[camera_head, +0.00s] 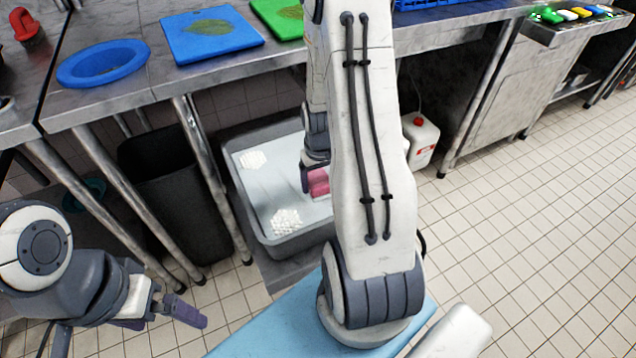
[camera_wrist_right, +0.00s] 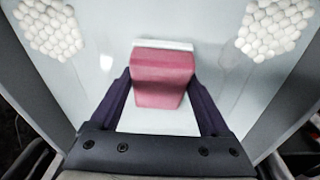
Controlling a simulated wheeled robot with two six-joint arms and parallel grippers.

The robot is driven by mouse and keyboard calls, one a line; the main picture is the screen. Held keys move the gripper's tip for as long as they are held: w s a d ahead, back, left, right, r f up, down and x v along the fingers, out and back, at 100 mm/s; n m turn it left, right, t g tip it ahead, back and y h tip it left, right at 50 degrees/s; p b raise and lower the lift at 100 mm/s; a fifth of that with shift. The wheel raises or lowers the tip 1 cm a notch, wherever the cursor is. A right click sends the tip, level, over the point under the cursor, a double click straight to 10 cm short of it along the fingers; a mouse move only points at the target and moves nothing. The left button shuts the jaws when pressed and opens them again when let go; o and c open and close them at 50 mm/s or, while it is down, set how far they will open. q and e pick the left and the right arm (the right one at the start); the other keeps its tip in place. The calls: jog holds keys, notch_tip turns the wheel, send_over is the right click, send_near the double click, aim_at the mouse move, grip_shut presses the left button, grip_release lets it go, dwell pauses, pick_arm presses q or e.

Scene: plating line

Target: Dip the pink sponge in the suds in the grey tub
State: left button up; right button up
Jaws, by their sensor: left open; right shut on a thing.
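The grey tub (camera_head: 240,200) stands on the floor below the counter, with pale liquid in it. Two patches of white suds float there, one farther back (camera_head: 253,159) and one nearer (camera_head: 286,221). My right gripper (camera_head: 308,180) is down over the tub, shut on the pink sponge (camera_head: 319,182). In the right wrist view the pink sponge (camera_wrist_right: 163,75) sits between both fingers, with a pale strip along its far edge. Suds lie to its left (camera_wrist_right: 48,28) and right (camera_wrist_right: 270,25), apart from it. Whether the sponge touches the liquid I cannot tell. My left gripper (camera_head: 166,316) is open and empty at lower left.
A dark bin (camera_head: 175,195) stands left of the tub. A steel counter above holds a blue bowl (camera_head: 103,62), a blue board (camera_head: 210,35) and a green board (camera_head: 280,14). A white canister (camera_head: 420,140) stands right of my arm. The tiled floor at right is clear.

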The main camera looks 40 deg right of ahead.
aim_at(319, 180)
notch_tip(319, 180, up, 12)
jog(key=p, duration=1.1)
